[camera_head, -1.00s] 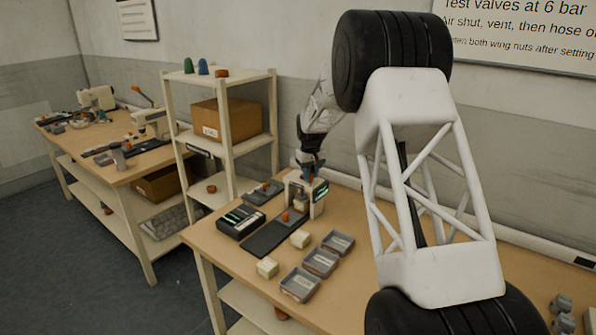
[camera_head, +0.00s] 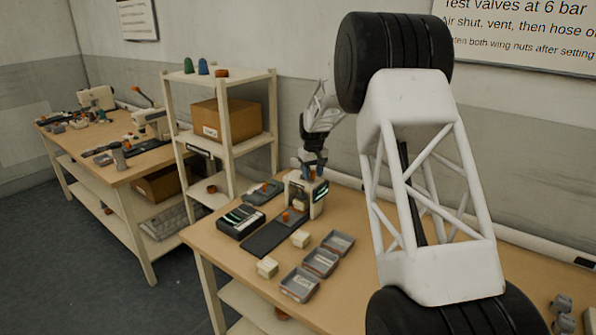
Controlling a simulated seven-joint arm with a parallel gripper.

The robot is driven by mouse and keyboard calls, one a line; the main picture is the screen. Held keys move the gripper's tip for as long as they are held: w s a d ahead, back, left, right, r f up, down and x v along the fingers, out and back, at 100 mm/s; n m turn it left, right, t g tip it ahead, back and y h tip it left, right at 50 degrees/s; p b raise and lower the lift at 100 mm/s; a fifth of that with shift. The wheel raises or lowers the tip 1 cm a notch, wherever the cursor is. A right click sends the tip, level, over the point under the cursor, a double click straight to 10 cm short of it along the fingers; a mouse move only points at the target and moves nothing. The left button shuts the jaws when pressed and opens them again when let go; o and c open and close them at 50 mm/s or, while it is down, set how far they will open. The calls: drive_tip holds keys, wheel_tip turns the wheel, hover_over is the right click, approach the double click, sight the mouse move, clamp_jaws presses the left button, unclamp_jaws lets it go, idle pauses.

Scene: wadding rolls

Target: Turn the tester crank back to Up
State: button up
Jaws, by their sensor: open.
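The tester (camera_head: 304,194) is a small cream machine with a lit green display on its right side, standing near the back of the near bench. Its crank cannot be made out; my gripper and the tester's top cover that area. My gripper (camera_head: 311,173) is small in this view, pointing down right over the tester's top. Its jaws are open, though the fingers are hard to make out here. I cannot tell whether they touch the tester. An orange-brown piece (camera_head: 286,217) sits at the front of the tester.
A dark mat (camera_head: 268,240), a black device (camera_head: 241,221) and a grey tray (camera_head: 263,193) lie around the tester. Grey bins (camera_head: 320,263) and cream blocks (camera_head: 267,267) stand in front. A shelf rack (camera_head: 229,146) is close on the left.

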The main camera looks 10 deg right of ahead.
drive_tip(key=shift+r, duration=3.45)
drive_tip(key=shift+s+r, duration=0.1)
drive_tip(key=shift+s+r, duration=0.15)
drive_tip(key=shift+s, duration=0.05)
drive_tip(key=s+a+r+m, duration=0.1)
drive_tip(key=s+r, duration=0.3)
drive_tip(key=s, duration=0.6)
drive_tip(key=s+r+t, duration=0.1)
drive_tip(key=s+r, duration=0.4)
drive_tip(key=s, duration=0.5)
drive_tip(key=s+a+r+m, duration=0.1)
drive_tip(key=s+r, duration=0.3)
drive_tip(key=s, duration=0.6)
drive_tip(key=s+f, duration=0.3)
drive_tip(key=s, duration=1.4)
drive_tip(key=s+f+m+t, duration=0.1)
drive_tip(key=s+f, duration=0.2)
drive_tip(key=s, duration=1.5)
drive_tip(key=shift+a+f+t, duration=0.2)
drive_tip(key=shift+f+t, duration=0.05)
drive_tip(key=shift+t, duration=0.05)
